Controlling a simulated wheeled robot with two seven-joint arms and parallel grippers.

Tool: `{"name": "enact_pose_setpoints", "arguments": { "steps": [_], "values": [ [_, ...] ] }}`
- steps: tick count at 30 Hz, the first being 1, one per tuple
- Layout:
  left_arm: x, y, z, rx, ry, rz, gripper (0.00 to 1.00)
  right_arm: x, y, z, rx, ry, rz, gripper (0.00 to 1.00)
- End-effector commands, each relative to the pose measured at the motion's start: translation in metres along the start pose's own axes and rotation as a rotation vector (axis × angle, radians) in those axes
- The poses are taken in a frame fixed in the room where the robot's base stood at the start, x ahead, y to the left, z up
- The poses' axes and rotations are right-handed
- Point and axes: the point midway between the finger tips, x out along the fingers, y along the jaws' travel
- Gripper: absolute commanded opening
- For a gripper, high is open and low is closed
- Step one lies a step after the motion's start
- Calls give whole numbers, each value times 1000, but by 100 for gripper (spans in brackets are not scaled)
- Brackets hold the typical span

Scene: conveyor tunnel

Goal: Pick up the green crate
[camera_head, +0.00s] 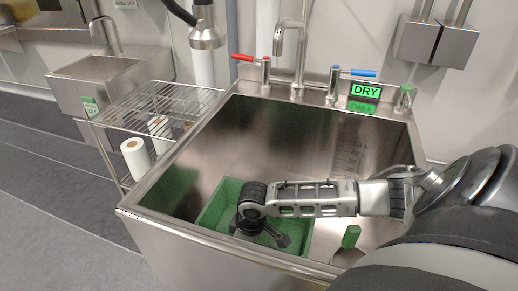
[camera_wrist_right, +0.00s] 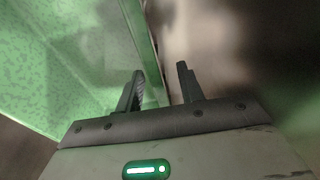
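The green crate (camera_head: 216,204) sits on the bottom of the steel sink. It fills the left side of the right wrist view (camera_wrist_right: 70,65). My right arm reaches in from the right, and my right gripper (camera_head: 280,238) is down at the crate, covering part of its inside. In the wrist view my right gripper (camera_wrist_right: 160,70) is open, with its two fingers apart. The crate's side wall runs toward the gap between the fingers; I cannot tell whether either finger touches it. My left gripper is not in view.
The steel sink (camera_head: 190,233) has high walls around the crate. A green-handled tool (camera_head: 350,237) stands at the right inside it. Taps (camera_head: 297,60) and a DRY sign (camera_head: 366,91) are at the back. A wire rack (camera_head: 150,105) stands left.

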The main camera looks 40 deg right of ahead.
Motion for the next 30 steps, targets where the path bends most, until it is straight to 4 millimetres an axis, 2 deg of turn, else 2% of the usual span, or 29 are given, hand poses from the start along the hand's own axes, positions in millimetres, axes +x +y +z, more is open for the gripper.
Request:
{"name": "enact_pose_setpoints", "arguments": {
  "steps": [7, 8, 9, 12, 23, 26, 30],
  "values": [
    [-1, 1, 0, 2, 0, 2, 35, 2, 0, 0, -1, 1, 1, 38],
    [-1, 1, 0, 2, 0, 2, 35, 2, 0, 0, -1, 1, 1, 35],
    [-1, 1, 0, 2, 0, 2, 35, 2, 0, 0, -1, 1, 1, 24],
    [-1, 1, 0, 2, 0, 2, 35, 2, 0, 0, 0, 1, 1, 0],
    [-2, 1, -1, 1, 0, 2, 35, -2, 0, -2, -1, 4, -1, 0],
    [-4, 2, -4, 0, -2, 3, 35, -14, 0, -3, -1, 4, -1, 0],
    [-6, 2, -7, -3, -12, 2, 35, -42, 1, -7, -1, 5, 1, 0]
  ]
}}
